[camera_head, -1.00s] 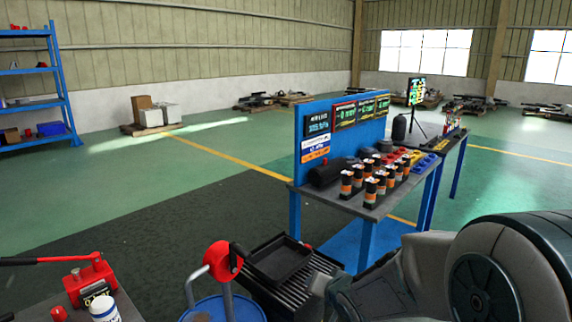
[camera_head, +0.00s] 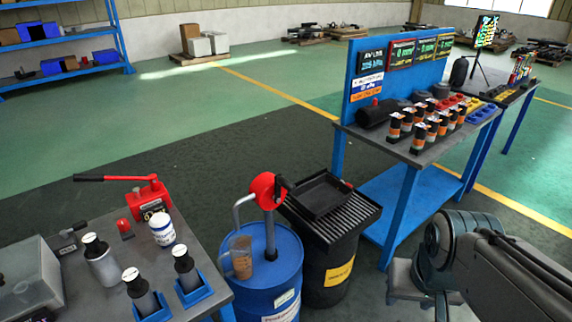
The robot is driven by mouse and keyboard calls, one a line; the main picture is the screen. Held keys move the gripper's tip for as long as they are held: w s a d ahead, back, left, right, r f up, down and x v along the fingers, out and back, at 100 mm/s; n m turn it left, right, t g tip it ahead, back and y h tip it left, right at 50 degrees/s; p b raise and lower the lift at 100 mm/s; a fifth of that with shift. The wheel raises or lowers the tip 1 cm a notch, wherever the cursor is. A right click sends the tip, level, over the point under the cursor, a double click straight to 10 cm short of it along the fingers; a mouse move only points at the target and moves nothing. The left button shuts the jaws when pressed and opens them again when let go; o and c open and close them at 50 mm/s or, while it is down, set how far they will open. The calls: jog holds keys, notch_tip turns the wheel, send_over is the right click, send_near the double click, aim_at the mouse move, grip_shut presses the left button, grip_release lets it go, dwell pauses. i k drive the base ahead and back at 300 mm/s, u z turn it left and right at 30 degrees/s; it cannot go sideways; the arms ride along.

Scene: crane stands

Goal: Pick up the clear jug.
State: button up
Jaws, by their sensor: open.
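The clear jug (camera_head: 241,258) stands upright on top of the blue drum (camera_head: 283,300), at its left side. It is see-through with a brownish tint, and its handle appears to be on the left. A hand pump with a red round head (camera_head: 265,189) rises from the drum just right of the jug, its grey spout bending down behind the jug. Parts of my arm show at the lower right, well apart from the jug. My gripper is not in view.
A dark tray (camera_head: 322,195) rests on a black drum (camera_head: 328,265) right of the blue drum. A workbench (camera_head: 88,215) with bottles, a white can and a red tool stands at left. A blue-framed table (camera_head: 385,150) holds several batteries. Open floor lies behind.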

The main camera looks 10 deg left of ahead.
aim_at(240, 245)
jog(key=z, duration=0.45)
jog(key=i, duration=0.25)
jog(key=u, duration=1.55)
